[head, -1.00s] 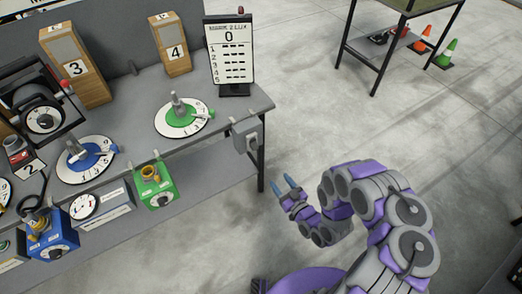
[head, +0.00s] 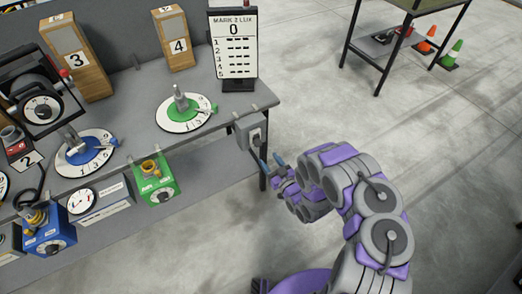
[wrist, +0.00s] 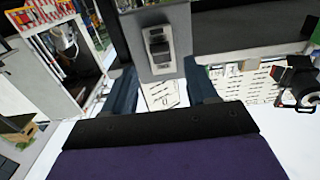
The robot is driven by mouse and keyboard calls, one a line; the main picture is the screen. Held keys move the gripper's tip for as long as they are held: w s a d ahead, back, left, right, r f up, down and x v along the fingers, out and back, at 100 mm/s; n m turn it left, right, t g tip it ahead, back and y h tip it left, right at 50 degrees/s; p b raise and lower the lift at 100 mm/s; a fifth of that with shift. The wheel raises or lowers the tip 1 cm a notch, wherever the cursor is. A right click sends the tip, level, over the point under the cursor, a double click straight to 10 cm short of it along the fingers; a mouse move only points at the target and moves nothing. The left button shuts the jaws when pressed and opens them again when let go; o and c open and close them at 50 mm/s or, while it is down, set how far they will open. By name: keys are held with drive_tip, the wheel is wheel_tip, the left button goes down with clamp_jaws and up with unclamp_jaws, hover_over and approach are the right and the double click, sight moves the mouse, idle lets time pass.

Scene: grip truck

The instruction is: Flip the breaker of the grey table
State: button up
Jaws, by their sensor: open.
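The grey table (head: 262,97) fills the left of the head view. The breaker (head: 251,131), a small grey box with a dark switch, is mounted at the table's right front corner. In the wrist view the breaker box (wrist: 155,62) with its dark switch (wrist: 159,43) shows ahead, between my two blue fingers. My gripper (head: 271,161) is open and empty, just right of and below the breaker in the head view. It also shows in the wrist view (wrist: 161,84). I cannot tell the exact gap, and contact is not visible.
The table carries a green dial (head: 187,112), a blue dial (head: 85,152), a sign (head: 233,45) and wooden boxes numbered 3 (head: 78,60) and 4 (head: 174,38). A green box (head: 154,181) hangs in front. Another table (head: 410,45) and cones stand far right. Floor between is clear.

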sight(258, 142)
drive_tip(key=b+x, duration=0.1)
drive_tip(key=x, duration=0.6)
drive_tip(key=shift+w, duration=0.25)
drive_tip(key=shift+a, duration=0.1)
drive_tip(key=c, duration=1.1)
drive_tip(key=shift+o, duration=0.2)
